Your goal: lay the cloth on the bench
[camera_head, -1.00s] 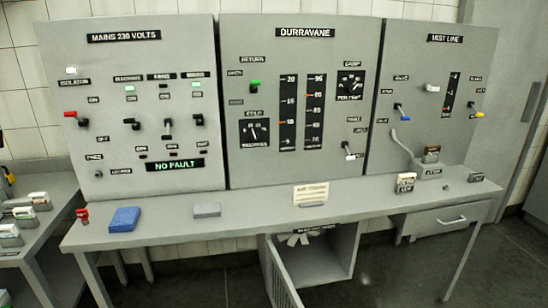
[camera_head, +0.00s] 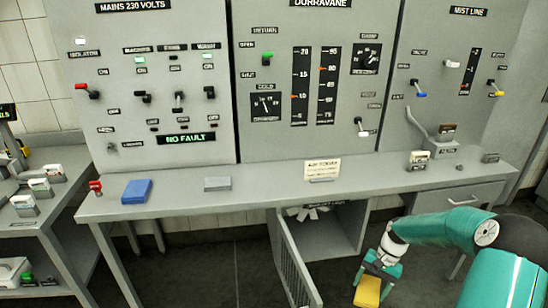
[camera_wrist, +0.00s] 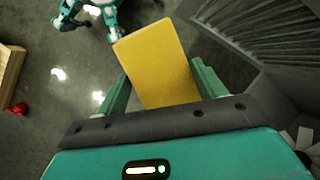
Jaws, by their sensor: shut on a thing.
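The cloth (camera_head: 368,292) is a flat yellow folded pad. My gripper (camera_head: 377,272) is shut on it, low at the lower right in the head view, below the bench top and in front of the open cupboard. In the wrist view the cloth (camera_wrist: 158,60) sticks out past the two green fingers of my gripper (camera_wrist: 162,88), with the dark floor beyond. The grey bench (camera_head: 250,203) runs across the head view under the panels. The cloth is apart from it.
On the bench lie a blue pad (camera_head: 137,191), a grey block (camera_head: 217,183), a red clip (camera_head: 95,187) and a sign card (camera_head: 322,170). Bare bench top lies between them. The cupboard door (camera_head: 297,268) stands open below. A side bench (camera_head: 50,225) stands left.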

